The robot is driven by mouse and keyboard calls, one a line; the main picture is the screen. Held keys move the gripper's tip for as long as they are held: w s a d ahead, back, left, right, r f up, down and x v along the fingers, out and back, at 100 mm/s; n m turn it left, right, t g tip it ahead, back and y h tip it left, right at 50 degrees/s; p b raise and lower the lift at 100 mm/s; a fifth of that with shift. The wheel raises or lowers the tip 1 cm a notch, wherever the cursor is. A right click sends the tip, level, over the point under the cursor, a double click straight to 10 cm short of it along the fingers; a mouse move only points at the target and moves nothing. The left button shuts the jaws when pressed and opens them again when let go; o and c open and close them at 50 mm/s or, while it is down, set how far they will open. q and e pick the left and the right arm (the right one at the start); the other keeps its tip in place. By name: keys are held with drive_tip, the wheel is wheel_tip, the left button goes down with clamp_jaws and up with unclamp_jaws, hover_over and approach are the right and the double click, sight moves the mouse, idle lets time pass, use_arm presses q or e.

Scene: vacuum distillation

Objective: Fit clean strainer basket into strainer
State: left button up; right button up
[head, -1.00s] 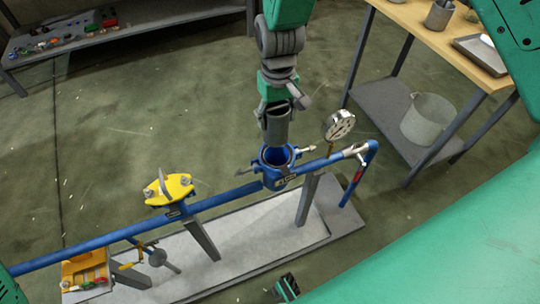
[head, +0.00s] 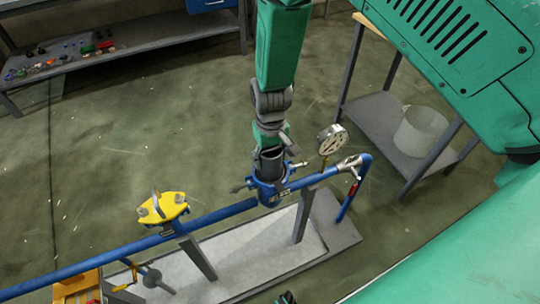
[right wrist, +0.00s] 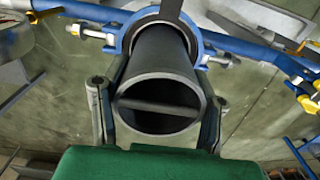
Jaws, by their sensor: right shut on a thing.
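The strainer basket is a dark grey cylinder (head: 269,165) with a crossbar in its open top. My right gripper (head: 271,142) is shut on it from above. The strainer is a blue open body (head: 270,197) in the blue pipe line, with swing bolts at its sides. The basket's lower end is at the strainer's mouth and seems to be inside it; how deep is hidden. In the right wrist view the basket (right wrist: 160,65) lies between the fingers, and the blue strainer rim (right wrist: 205,45) surrounds its far end. A small dark piece at the head view's bottom edge may be my left gripper (head: 286,298).
A pressure gauge (head: 331,139) rises from the pipe right of the strainer. A yellow cover with a handle (head: 163,209) is left along the pipe. A bucket (head: 420,132) stands on the bench shelf at right. An orange tray (head: 77,288) is at lower left.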

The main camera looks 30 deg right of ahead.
drive_tip(key=shift+f, duration=0.2)
drive_tip(key=o, duration=1.3)
drive_tip(key=shift+c, duration=0.2)
drive_tip(key=shift+r, duration=0.1)
wheel_tip(320, 180, up, 12)
drive_tip(key=shift+r+p, duration=0.25)
drive_tip(key=shift+p, duration=0.05)
drive_tip(key=s+d+f, duration=0.4)
drive_tip(key=s+f, duration=0.7)
drive_tip(key=f, duration=0.2)
drive_tip(key=s+f, duration=0.2)
drive_tip(key=s, duration=0.5)
drive_tip(key=s+d+f+n, duration=0.1)
drive_tip(key=s+f, duration=0.2)
drive_tip(key=s, duration=0.5)
drive_tip(key=shift+s+t, duration=0.2)
drive_tip(key=shift+t, duration=0.1)
drive_tip(key=shift+f, duration=0.15)
